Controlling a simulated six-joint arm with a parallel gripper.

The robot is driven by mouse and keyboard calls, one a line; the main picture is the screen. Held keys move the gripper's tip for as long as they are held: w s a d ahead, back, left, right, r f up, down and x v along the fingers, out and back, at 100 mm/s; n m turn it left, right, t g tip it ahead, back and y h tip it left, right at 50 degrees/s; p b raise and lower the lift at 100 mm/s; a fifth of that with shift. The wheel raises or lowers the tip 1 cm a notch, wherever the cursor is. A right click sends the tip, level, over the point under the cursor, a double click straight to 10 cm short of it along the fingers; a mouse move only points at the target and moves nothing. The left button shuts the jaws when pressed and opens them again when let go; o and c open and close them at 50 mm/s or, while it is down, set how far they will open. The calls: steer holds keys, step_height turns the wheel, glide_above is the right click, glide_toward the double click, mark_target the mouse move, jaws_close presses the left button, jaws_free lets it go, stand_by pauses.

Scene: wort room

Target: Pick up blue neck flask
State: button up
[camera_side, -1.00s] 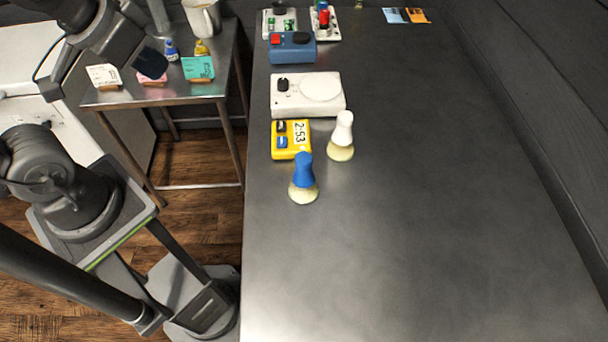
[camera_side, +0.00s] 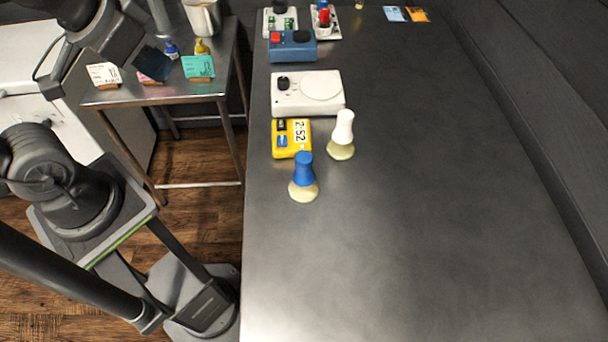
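The blue neck flask (camera_side: 303,177) stands upright on the steel bench, near its left edge. It has a blue neck and a pale yellowish round base. A similar flask with a white neck (camera_side: 342,135) stands just behind it to the right. The end of my arm (camera_side: 112,38) is at the upper left, over the side table and well away from both flasks. Its fingers are not clearly shown, so I cannot tell whether my gripper is open or shut. Nothing touches the blue neck flask.
A yellow timer (camera_side: 291,152) reading 2:52 sits close behind the blue neck flask. Behind it are a white plate device (camera_side: 322,94) and a blue box (camera_side: 285,52). The side table (camera_side: 150,97) holds cards, small bottles and a mug (camera_side: 203,17). The bench's front and right are clear.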

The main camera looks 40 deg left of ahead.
steer(key=o, duration=0.7)
steer(key=m+g, duration=0.6)
steer(key=m, duration=1.2)
glide_above(304, 156)
step_height(304, 156, down, 3)
step_height(304, 156, down, 13)
steer(key=shift+f, duration=0.2)
